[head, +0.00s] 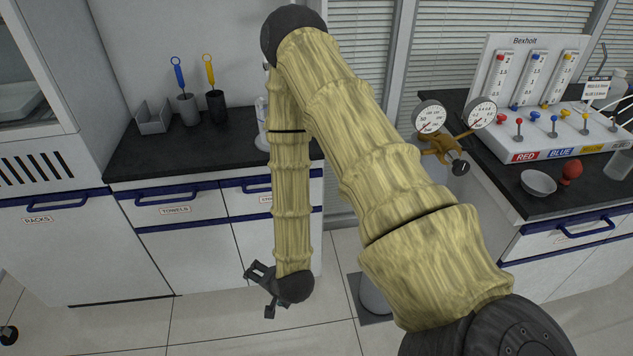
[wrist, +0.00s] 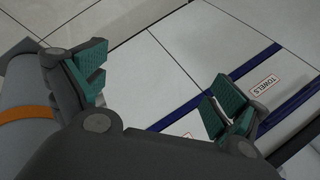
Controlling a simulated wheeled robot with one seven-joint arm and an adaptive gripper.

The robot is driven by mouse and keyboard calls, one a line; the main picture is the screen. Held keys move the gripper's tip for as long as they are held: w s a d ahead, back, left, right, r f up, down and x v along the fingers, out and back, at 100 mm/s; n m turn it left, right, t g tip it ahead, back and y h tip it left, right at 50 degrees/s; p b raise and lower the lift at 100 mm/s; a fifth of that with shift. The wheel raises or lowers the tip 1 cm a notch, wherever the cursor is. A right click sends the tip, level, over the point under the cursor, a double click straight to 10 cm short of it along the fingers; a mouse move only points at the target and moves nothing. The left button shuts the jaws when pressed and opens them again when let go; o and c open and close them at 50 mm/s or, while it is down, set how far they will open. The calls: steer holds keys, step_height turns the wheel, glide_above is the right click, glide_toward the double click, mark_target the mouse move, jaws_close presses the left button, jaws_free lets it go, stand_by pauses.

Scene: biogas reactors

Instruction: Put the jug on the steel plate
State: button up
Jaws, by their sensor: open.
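My gripper (head: 264,291) hangs low in front of the left cabinets, over the floor. In the wrist view its two green-padded fingers (wrist: 160,92) are spread wide with nothing between them. I cannot make out a jug for certain. A clear vessel (head: 617,164), cut by the right edge of the head view, stands on the right counter and could be it. No steel plate is clearly identifiable; a grey square base (head: 373,314) lies on the floor under a cylinder, partly hidden by my arm. My gripper is far from the clear vessel.
The left counter (head: 240,150) holds a grey bin, two cups with brushes and a partly hidden bottle. The right counter holds a valve panel (head: 545,140), a bowl (head: 538,183) and a red object (head: 571,172). Two gauges (head: 430,116) stand between the counters. A banded cylinder (wrist: 22,115) is beside my gripper.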

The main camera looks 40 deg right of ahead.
steer(key=s+a+f+n+g, duration=0.1)
steer(key=s+f+n+g, duration=0.2)
steer(key=s+n, duration=0.4)
steer(key=s+a+f+n+g, duration=0.1)
steer(key=s+f+n+g, duration=0.3)
steer(key=s, duration=1.2)
steer(key=n, duration=0.2)
steer(key=shift+f+n, duration=0.4)
steer(key=shift+w, duration=0.1)
